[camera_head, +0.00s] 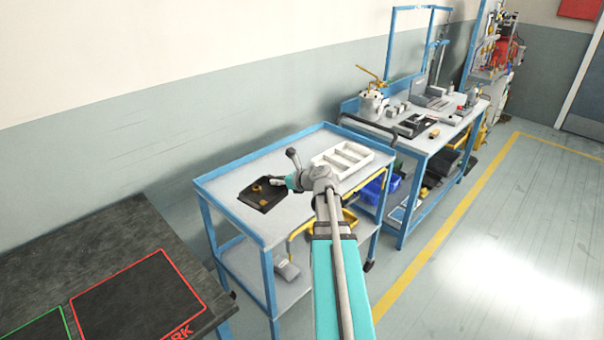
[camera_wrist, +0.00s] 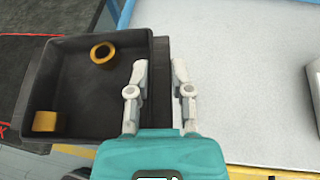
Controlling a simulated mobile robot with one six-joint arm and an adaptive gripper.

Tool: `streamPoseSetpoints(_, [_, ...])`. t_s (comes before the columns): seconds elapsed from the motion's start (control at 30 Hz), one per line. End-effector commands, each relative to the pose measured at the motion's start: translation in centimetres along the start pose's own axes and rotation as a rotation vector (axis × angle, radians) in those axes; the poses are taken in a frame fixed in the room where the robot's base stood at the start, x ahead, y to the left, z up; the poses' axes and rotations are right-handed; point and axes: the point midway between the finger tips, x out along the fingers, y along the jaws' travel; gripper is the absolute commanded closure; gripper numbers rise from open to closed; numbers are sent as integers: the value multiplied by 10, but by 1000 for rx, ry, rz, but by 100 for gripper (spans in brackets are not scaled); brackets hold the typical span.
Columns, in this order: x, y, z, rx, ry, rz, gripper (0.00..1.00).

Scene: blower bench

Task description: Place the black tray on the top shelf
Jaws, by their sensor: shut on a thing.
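The black tray (camera_head: 258,204) is at the left end of the blue-framed cart's top shelf (camera_head: 300,202) in the head view. In the wrist view the black tray (camera_wrist: 85,90) fills the left side, with a yellow ring (camera_wrist: 103,53) and a yellow block (camera_wrist: 45,121) inside. My gripper (camera_wrist: 160,75) is shut on the tray's right wall, one finger inside and one outside. In the head view my gripper (camera_head: 281,182) is at the tray's right side, partly hidden by my arm. I cannot tell whether the tray touches the shelf.
A white compartment tray (camera_head: 342,158) stands on the shelf to the right. Bare shelf lies between the two trays. A dark bench (camera_head: 85,250) with red and green outlines is at left. A cluttered workbench (camera_head: 440,137) stands beyond the cart.

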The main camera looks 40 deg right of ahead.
Motion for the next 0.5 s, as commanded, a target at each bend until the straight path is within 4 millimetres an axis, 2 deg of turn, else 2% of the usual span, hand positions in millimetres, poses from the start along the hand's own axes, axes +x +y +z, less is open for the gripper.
streamPoseSetpoints(0.03, [-10,-11,-4,11,-1,-21,100])
streamPoseSetpoints(0.2, [-40,-42,-17,37,-1,-79,100])
streamPoseSetpoints(0.5, [-76,-73,-32,67,-2,-144,100])
